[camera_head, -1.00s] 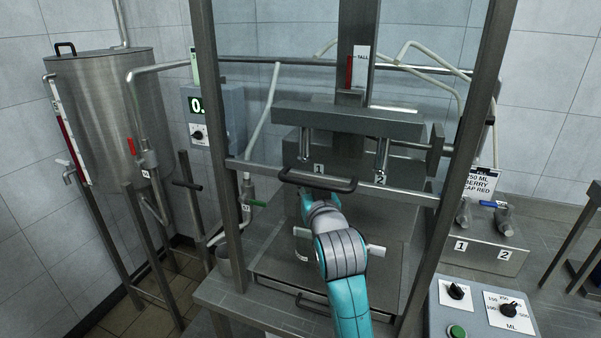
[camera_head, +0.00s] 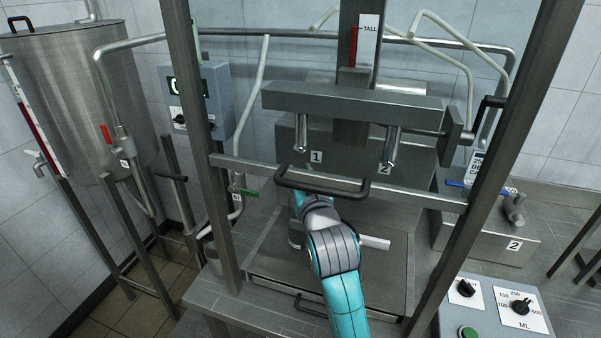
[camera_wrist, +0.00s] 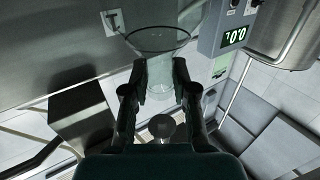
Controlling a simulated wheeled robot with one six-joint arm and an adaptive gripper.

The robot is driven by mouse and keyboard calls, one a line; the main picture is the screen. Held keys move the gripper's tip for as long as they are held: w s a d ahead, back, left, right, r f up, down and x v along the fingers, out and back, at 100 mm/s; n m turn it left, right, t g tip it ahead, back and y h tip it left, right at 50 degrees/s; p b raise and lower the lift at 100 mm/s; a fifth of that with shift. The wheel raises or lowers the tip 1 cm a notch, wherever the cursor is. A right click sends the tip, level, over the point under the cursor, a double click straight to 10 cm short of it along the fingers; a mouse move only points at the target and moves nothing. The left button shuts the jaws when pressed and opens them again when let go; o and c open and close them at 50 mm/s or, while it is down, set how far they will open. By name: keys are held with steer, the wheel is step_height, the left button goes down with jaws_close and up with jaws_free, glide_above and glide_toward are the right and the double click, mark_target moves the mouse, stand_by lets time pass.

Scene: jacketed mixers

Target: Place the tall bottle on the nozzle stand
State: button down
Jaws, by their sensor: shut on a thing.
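My gripper (camera_wrist: 160,92) is shut on a clear, see-through bottle (camera_wrist: 160,70), held between its two fingers in the wrist view. The bottle's wide end faces the top of that picture. In the head view, my wrist hides most of the bottle; a pale sliver (camera_head: 295,238) shows beside it. The filling stand has nozzle 1 (camera_head: 301,135) and nozzle 2 (camera_head: 389,148) under a grey crossbar (camera_head: 350,103). My wrist is in front of and below nozzle 1, over the stand's plate (camera_head: 390,275). Whether the bottle touches the plate cannot be told.
A black handle (camera_head: 322,183) on the front rail crosses just above my wrist. Steel posts stand left (camera_head: 205,150) and right (camera_head: 500,160). A control box (camera_head: 490,312) is front right. A steel tank (camera_head: 85,90) and display box (camera_head: 198,95) are left.

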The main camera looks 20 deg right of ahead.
steer(key=shift+f, duration=0.1)
steer(key=c, duration=0.9)
jaws_free()
steer(key=shift+f, duration=0.1)
steer(key=shift+r, duration=0.2)
steer(key=s, duration=0.8)
steer(key=s+a, duration=0.1)
steer(key=s, duration=0.3)
